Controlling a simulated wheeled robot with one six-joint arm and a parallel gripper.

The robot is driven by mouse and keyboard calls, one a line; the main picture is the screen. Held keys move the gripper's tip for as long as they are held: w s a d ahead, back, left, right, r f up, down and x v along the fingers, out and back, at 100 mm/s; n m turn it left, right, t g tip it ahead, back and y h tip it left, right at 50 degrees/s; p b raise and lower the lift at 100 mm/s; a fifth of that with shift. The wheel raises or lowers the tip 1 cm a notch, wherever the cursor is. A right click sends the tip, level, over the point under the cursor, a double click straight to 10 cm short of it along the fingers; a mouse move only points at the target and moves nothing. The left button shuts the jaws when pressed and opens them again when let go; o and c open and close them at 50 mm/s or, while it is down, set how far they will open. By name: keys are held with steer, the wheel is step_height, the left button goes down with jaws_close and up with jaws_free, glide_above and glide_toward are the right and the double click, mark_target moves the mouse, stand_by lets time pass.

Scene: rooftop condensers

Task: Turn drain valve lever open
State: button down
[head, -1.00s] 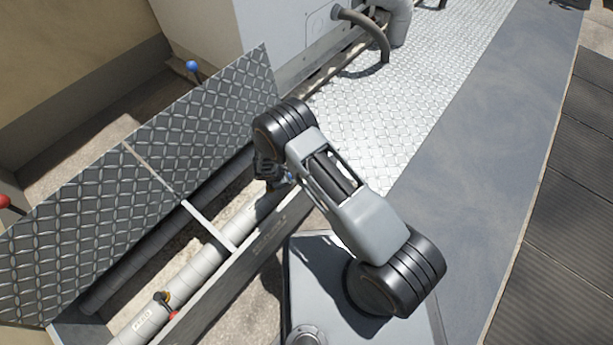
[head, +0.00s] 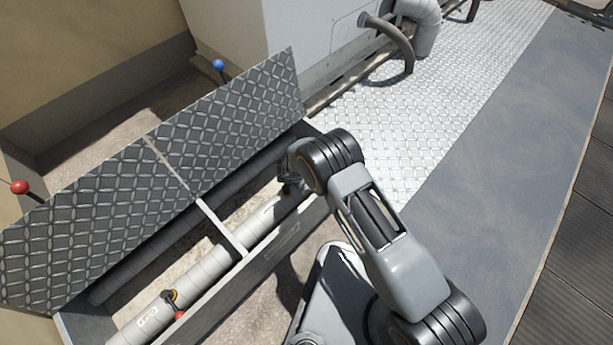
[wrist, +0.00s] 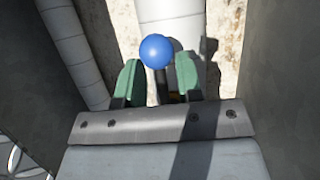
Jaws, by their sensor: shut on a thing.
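A lever with a round blue knob (wrist: 157,51) on a dark stem stands on a pale pipe (wrist: 172,14) in the wrist view. My gripper (wrist: 155,84) has its two green-padded fingers on either side of the stem, shut on it just below the knob. In the head view my gripper (head: 288,186) reaches down into the far part of an open trench, over the pale pipe (head: 205,268). The lever there is hidden behind my wrist, so its angle cannot be told.
A raised diamond-plate cover (head: 95,215) stands along the trench's left side, and a crossbar (head: 220,228) spans the trench. A red-knobbed valve (head: 173,305) sits on the near pipe. Blue (head: 218,65) and red (head: 19,187) knobs show behind the cover. Bare walkway (head: 490,160) lies right.

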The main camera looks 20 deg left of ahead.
steer(key=shift+s+a, duration=0.2)
steer(key=c, duration=1)
jaws_free()
steer(key=shift+o, duration=1.1)
steer(key=shift+w+d, duration=0.15)
steer(key=shift+w, duration=0.05)
steer(key=p+v, duration=0.5)
steer(key=v, duration=0.9)
steer(key=shift+d+f, duration=0.1)
steer(key=shift+f, duration=0.05)
